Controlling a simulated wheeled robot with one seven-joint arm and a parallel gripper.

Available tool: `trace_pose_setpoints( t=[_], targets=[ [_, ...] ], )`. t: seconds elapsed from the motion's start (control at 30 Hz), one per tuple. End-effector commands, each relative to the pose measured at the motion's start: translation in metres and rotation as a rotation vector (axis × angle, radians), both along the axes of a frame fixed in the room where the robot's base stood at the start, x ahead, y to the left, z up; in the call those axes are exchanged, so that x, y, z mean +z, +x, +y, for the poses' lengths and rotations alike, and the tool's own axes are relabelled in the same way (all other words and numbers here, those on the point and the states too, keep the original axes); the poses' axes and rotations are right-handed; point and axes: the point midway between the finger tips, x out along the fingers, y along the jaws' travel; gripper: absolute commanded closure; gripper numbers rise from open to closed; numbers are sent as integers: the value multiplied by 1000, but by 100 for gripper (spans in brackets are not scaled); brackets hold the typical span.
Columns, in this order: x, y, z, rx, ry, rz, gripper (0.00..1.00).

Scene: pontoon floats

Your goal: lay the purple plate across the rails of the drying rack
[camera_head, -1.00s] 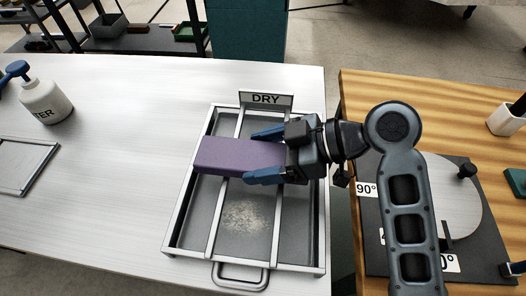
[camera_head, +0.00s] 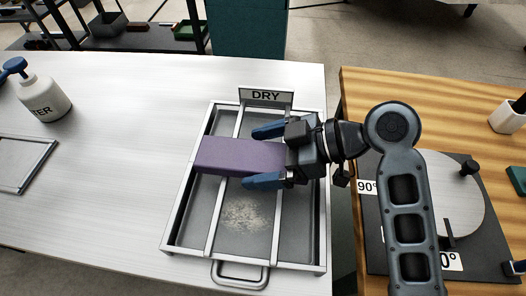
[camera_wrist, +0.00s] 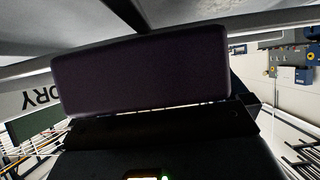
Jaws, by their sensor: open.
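The purple plate (camera_head: 238,156) lies across the rails of the drying rack (camera_head: 178,226), toward its back half. Its left end reaches the rack's left side, and its right end is between my fingers. The rack is a metal tray with two inner rails and a "DRY" sign (camera_head: 266,96) at its back edge. My gripper (camera_head: 266,156) comes from the right, with its blue fingers open on either side of the plate's right end, apart from it. In the wrist view the plate (camera_wrist: 140,75) fills the middle and looks dark; its contact with the rails is hidden there.
A white bottle with a blue pump (camera_head: 44,98) and a flat framed tray (camera_head: 22,162) stand at the left of the white table. A wooden table (camera_head: 400,92) with a round angle plate (camera_head: 440,200) is at the right.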

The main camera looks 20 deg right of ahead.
Motion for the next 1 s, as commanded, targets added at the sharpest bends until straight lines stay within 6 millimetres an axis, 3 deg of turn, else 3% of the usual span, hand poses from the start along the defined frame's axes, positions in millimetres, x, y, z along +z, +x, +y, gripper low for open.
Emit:
trace_pose_setpoints(
  t=[0.27, 0.7, 1.0],
  targets=[
    [3, -2, -7, -1, 0, 0, 0],
    [34, -23, -58, -2, -1, -2, 0],
    [37, -26, -63, 1, 0, 0, 0]
  ],
)
